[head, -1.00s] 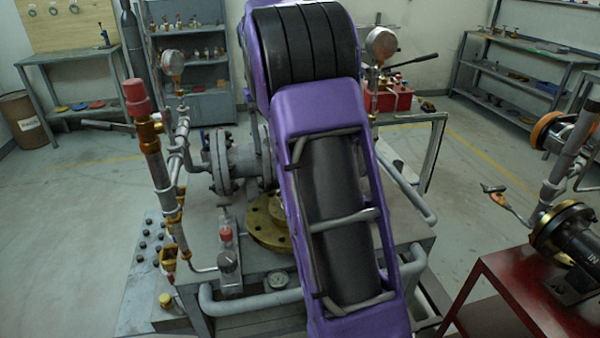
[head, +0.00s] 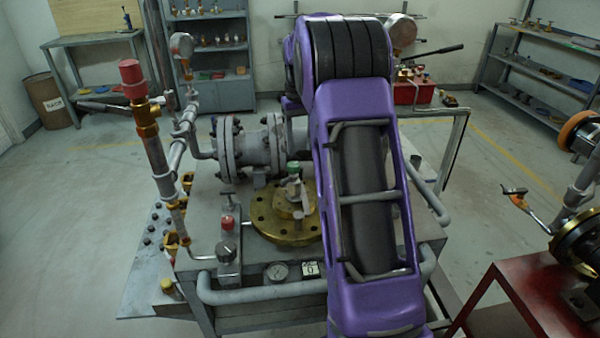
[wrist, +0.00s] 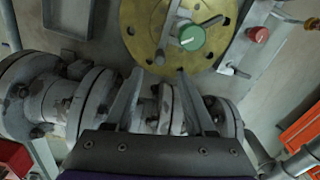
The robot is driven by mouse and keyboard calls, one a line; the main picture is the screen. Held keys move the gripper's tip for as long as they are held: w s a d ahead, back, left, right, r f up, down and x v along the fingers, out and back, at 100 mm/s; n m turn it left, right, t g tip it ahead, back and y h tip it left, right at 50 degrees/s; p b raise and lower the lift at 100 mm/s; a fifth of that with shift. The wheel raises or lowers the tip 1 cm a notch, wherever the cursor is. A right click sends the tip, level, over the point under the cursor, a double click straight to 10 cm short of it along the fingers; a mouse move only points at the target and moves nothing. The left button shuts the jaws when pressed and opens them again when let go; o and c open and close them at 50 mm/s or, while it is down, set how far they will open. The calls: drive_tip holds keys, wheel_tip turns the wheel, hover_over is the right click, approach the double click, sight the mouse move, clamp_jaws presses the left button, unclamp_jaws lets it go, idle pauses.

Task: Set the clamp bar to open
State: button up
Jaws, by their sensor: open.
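A round brass flange (head: 262,222) lies flat on the grey bench, with a green-topped knob (head: 293,170) and a pale grey bar (head: 298,190) on it. I cannot tell for certain which part is the clamp bar. In the wrist view the brass flange (wrist: 135,18) is at the top, with the green knob (wrist: 191,38) and the grey bar (wrist: 169,28) over it. My gripper (wrist: 158,75) is open and empty, its fingertips pointing at the near flange edge. In the head view my purple arm hides the gripper.
A grey flanged pipe (head: 250,150) runs behind the brass flange and lies under my gripper in the wrist view. A red-capped upright pipe (head: 132,75) stands left. A small red-knobbed valve (head: 228,225) stands beside the flange. A red table (head: 510,290) is right.

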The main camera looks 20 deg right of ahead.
wheel_tip(320, 180, down, 9)
drive_tip(key=shift+r+b, duration=0.1)
drive_tip(key=shift+b, duration=0.35)
clamp_jaws()
idle(1.2)
